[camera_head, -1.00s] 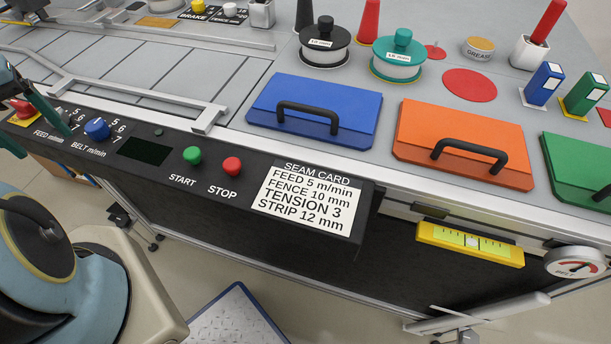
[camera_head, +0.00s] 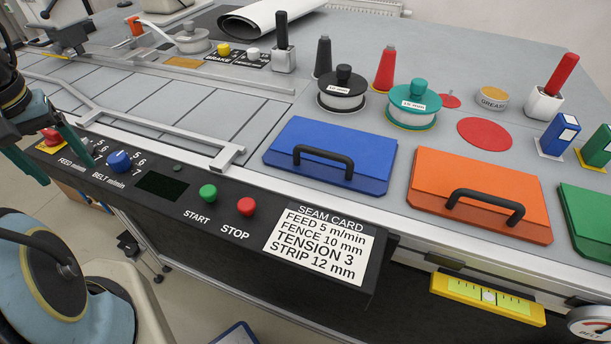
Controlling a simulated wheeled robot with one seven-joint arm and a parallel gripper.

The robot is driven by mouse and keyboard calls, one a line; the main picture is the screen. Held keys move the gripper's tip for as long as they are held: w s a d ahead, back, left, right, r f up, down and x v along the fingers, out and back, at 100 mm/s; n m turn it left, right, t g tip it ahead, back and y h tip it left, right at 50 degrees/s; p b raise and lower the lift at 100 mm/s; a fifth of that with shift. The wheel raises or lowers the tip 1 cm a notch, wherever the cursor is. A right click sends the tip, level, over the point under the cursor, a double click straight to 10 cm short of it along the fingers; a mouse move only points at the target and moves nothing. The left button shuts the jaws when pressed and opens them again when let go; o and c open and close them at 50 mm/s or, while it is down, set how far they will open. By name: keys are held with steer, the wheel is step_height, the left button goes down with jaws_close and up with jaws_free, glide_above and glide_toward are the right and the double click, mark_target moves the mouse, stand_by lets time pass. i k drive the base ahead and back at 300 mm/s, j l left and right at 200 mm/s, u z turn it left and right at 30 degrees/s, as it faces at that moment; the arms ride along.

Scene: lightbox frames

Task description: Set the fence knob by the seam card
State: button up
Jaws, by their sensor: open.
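The seam card (camera_head: 318,243) is on the front panel, right of the stop button. It reads feed 5 m/min, fence 10 mm, tension 3, strip 12 mm. No knob legibly labelled fence shows. A small white knob (camera_head: 253,53) stands at the back beside a yellow knob (camera_head: 224,49) near the brake label; its own label is too small to read surely. My gripper (camera_head: 67,172) is at the left edge, open and empty, its teal fingers in front of the panel's feed dial, which they partly hide. A blue belt knob (camera_head: 119,161) is to its right.
A grey metal guide rail (camera_head: 150,122) crosses the table's left side. Green start (camera_head: 208,193) and red stop (camera_head: 247,206) buttons sit on the panel. Blue (camera_head: 330,165) and orange (camera_head: 478,198) handled lids, spools and cones occupy the right side.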

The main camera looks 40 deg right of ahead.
mark_target(253, 53)
steer(key=i+j+z, duration=0.4)
steer(key=j, duration=0.35)
steer(key=i+j+z, duration=0.2)
steer(key=j, duration=0.25)
steer(key=i, duration=0.1)
